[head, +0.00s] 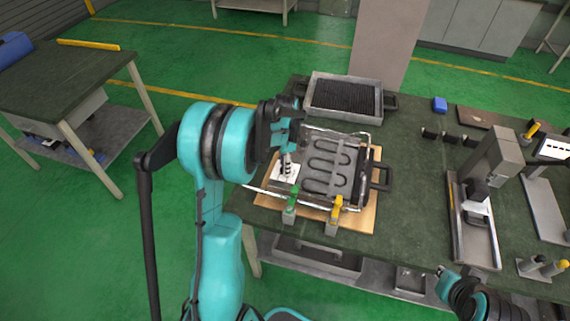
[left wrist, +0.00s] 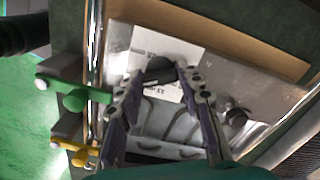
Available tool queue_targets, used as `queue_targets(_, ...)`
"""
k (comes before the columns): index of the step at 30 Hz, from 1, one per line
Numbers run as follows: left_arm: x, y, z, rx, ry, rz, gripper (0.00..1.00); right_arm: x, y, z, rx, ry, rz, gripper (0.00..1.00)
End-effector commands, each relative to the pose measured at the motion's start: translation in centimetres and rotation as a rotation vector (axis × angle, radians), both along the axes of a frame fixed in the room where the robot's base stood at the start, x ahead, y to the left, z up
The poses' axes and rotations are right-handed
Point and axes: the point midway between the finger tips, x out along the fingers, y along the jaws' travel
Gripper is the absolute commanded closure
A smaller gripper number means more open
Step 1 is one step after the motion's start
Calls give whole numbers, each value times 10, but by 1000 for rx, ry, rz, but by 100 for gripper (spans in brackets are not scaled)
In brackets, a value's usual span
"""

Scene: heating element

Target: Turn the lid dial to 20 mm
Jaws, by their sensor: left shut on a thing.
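The heating element unit (head: 325,165) has a metal plate with looped dark rods and lies on a tan board on the green-topped table. At its left is a white printed scale label (head: 284,175), also in the left wrist view (left wrist: 186,52). A dark round dial (left wrist: 160,69) sits on that label. My left gripper (head: 287,164) reaches down to the label; in the left wrist view its fingers (left wrist: 162,78) are on either side of the dial, shut on it. The dial reading is too small to tell. My right gripper does not show; only part of my right arm shows at bottom right.
A green-handled clamp (head: 291,203) and a yellow-handled clamp (head: 336,211) stand at the unit's near edge. A grey tray with dark rods (head: 312,96) lies behind. A press-like device (head: 480,195) stands at right. The tabletop between unit and device is clear.

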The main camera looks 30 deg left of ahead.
Motion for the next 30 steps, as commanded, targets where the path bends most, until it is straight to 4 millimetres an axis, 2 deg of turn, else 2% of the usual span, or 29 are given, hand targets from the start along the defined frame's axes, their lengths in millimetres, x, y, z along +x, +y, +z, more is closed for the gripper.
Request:
queue_targets(3,0,0,0,0,0,0,93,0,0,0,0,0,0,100)
queue_targets(4,0,0,0,0,0,0,56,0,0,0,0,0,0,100)
queue_targets(6,0,0,0,0,0,1,43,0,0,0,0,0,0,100)
queue_targets(17,0,0,5,0,0,1,43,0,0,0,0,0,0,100)
queue_targets(20,0,0,17,0,0,1,43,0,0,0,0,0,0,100)
queue_targets(30,0,0,90,0,0,1,43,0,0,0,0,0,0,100)
